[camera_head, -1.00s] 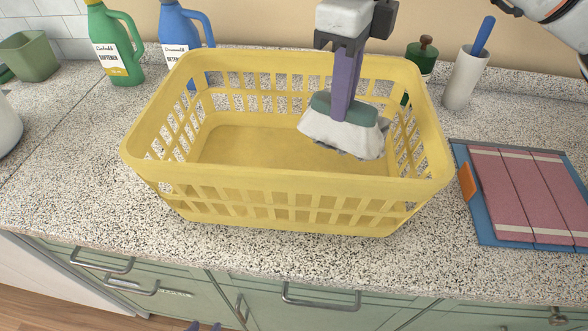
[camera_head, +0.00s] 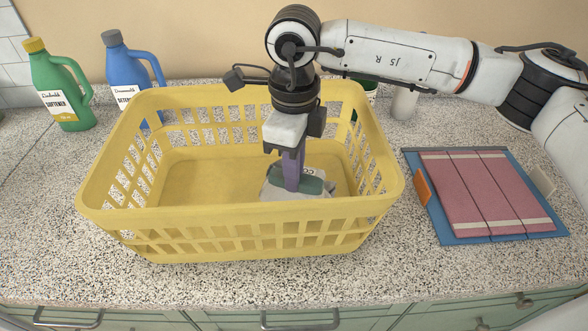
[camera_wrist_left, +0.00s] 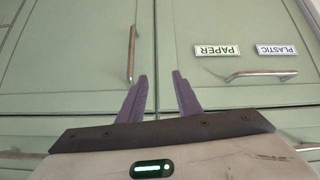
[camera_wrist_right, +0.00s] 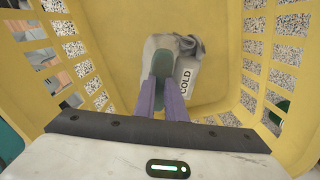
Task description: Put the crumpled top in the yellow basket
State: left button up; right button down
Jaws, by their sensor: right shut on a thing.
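The yellow basket (camera_head: 240,212) stands on the speckled counter. My right gripper (camera_head: 291,187) reaches down inside it, toward the basket's right side. It is shut on the crumpled top (camera_head: 318,187), which is white and grey with a green part, low in the basket. In the right wrist view the top (camera_wrist_right: 190,50) shows between and beyond the purple fingers, near the yellow floor. A label reading "COLD" shows beside it. Whether the top touches the floor is hard to tell. My left gripper (camera_wrist_left: 161,95) is open and empty, facing green cabinet doors.
Green softener (camera_head: 62,90) and blue detergent (camera_head: 130,70) bottles stand behind left of the basket. A folded pink cloth (camera_head: 480,195) lies on a blue board (camera_head: 445,225) at the right. A white cup (camera_head: 404,104) stands behind. The front counter strip is clear.

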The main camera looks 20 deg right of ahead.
jog(key=shift+f, duration=0.15)
jog(key=c, duration=1.8)
grip_release()
notch_tip(320, 180, up, 12)
jog(key=shift+r+b, duration=0.2)
jog(key=shift+b, duration=0.35)
